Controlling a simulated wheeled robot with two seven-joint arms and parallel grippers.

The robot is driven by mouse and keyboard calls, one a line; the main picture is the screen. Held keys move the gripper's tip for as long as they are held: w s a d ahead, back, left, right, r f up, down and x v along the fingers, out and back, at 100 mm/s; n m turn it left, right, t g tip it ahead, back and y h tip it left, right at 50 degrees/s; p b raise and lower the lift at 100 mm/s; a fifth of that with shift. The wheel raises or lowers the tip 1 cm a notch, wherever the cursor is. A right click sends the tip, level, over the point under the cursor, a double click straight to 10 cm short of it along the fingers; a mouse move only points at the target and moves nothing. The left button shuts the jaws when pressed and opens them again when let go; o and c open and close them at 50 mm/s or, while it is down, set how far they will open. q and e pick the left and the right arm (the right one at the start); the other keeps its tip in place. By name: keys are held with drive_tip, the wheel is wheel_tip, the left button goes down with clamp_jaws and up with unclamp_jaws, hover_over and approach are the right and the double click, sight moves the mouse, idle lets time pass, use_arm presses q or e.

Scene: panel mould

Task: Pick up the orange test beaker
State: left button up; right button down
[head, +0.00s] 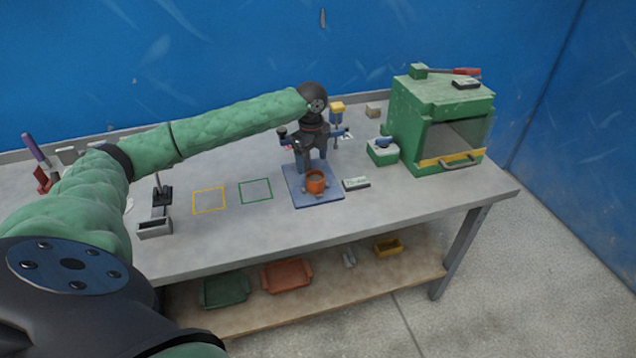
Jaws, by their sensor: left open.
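The orange test beaker (316,183) stands upright on a blue square plate (328,197) on the grey workbench. Its open top shows a greyish inside. My left gripper (311,165) comes in from the left over the bench and points down just behind and above the beaker. Its dark fingers are apart, and I see nothing held between them. I cannot tell whether a finger touches the beaker rim. My right gripper is not in the head view.
A green oven-like box (440,120) stands at the right, with a small green block device (382,152) beside it. A small pale labelled block (356,184) lies right of the plate. Yellow (209,200) and green (255,191) outlined squares mark clear bench to the left.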

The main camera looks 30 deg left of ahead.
sight(315, 177)
use_arm(q)
wheel_tip(315, 177, down, 2)
drive_tip(key=shift+f+m+p, duration=0.1)
drive_tip(key=shift+m+p, duration=0.4)
drive_tip(key=shift+m, duration=0.2)
drive_tip(key=f+p, duration=0.1)
drive_tip(key=f, duration=0.2)
drive_tip(key=f+p, duration=0.1)
drive_tip(key=shift+w+d+f+p, duration=0.25)
drive_tip(key=shift+d+p, duration=0.1)
drive_tip(key=shift+d, duration=0.05)
drive_tip(key=shift+f, duration=0.55)
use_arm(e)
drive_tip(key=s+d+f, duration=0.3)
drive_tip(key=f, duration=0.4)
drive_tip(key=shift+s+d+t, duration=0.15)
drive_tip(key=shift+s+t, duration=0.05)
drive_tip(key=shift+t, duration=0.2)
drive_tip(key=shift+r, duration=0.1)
use_arm(q)
drive_tip(key=c, duration=1)
drive_tip(key=shift+c, duration=1.3)
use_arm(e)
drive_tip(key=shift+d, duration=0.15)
